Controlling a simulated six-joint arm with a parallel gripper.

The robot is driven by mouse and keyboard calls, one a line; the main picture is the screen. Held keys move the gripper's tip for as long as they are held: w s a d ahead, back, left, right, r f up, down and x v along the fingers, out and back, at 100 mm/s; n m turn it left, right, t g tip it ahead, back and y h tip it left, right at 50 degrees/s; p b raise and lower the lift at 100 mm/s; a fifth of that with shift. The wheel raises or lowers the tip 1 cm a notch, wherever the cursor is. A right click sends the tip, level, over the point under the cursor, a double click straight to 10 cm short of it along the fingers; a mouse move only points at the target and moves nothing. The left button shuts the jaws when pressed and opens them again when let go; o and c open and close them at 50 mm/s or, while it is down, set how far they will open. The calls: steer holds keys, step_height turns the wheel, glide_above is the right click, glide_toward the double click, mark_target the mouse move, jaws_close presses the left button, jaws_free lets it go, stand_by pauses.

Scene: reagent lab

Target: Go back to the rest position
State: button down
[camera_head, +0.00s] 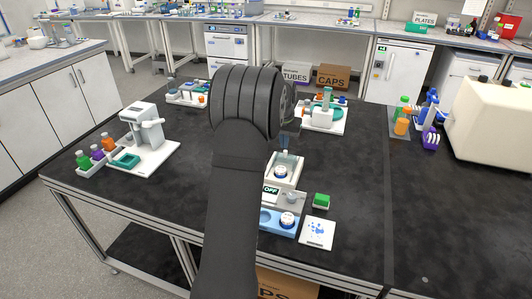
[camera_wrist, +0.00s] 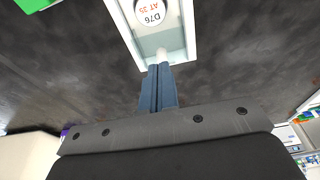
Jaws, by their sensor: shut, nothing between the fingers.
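My gripper shows in the wrist view (camera_wrist: 158,88) with its two blue-grey fingers closed together and nothing between them. In the head view my dark arm rises through the middle and hides most of the gripper. The white device (camera_head: 284,165) stands just right of the arm, with the capped item in its well. I cannot tell whether the fingers touch the device.
A white dispenser station (camera_head: 145,130) stands left with coloured bottles (camera_head: 97,153). Another station (camera_head: 324,112) stands behind. A large beige machine (camera_head: 490,120) is right. Bare black bench (camera_head: 355,190) lies between.

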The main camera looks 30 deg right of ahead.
steer(key=shift+f, duration=2.75)
step_height(320, 180, up, 8)
steer(key=t+h, duration=0.2)
glide_above(284, 160)
steer(key=a, duration=0.1)
steer(key=shift+s+f, duration=0.2)
steer(key=shift+f, duration=1.35)
steer(key=shift+s+f, duration=0.2)
steer(key=shift+f, duration=1.3)
steer(key=shift+f, duration=0.1)
